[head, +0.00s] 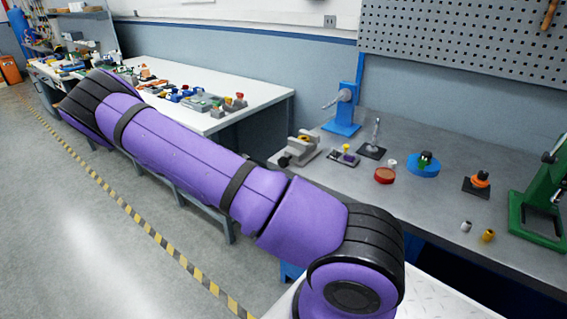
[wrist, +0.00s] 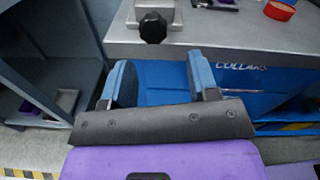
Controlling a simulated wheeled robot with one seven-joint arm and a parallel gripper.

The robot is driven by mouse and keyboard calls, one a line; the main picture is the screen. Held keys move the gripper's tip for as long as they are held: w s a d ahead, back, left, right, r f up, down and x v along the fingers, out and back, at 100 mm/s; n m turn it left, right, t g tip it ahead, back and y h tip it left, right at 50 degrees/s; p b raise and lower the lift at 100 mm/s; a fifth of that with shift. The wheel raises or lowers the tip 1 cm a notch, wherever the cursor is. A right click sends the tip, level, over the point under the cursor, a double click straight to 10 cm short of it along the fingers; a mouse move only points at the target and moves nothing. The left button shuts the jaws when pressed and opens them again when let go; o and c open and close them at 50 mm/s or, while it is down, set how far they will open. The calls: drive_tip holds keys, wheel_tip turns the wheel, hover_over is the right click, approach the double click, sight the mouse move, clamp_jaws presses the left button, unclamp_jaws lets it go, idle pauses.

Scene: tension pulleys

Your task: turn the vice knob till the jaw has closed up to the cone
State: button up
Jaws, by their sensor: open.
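The grey vice (head: 302,148) sits near the left front edge of the grey bench in the head view. Its dark knob (head: 284,160) faces the bench's front edge. In the wrist view the black lobed knob (wrist: 152,27) is at the top, in front of the vice body (wrist: 172,12). My gripper (wrist: 158,72) is open and empty, its two blue fingers apart. The knob shows beyond the fingertips and roughly in line with the gap, not between them. The gripper does not show in the head view. I cannot make out the cone or the jaw gap.
A blue stand (head: 343,112), a red dish (head: 384,176), a blue disc (head: 422,170) and a green press (head: 545,200) stand on the bench. A blue front marked COLLARS (wrist: 240,72) is below the bench edge. A grey shelf unit (wrist: 50,55) is at left.

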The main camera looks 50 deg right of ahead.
sight(282, 164)
drive_tip(key=shift+n+t, duration=0.6)
drive_tip(key=shift+n, duration=0.2)
drive_tip(key=d, duration=0.3)
drive_tip(key=w+d+f, duration=0.1)
drive_tip(key=d, duration=0.3)
drive_tip(key=w+d, duration=0.1)
drive_tip(key=d, duration=0.3)
drive_tip(key=shift+d+f, duration=0.1)
drive_tip(key=shift+f, duration=0.1)
drive_tip(key=c, duration=0.6)
drive_tip(key=shift+c, duration=0.2)
drive_tip(key=shift+m, duration=0.4)
drive_tip(key=shift+m+h, duration=0.3)
drive_tip(key=shift+m, duration=2.3)
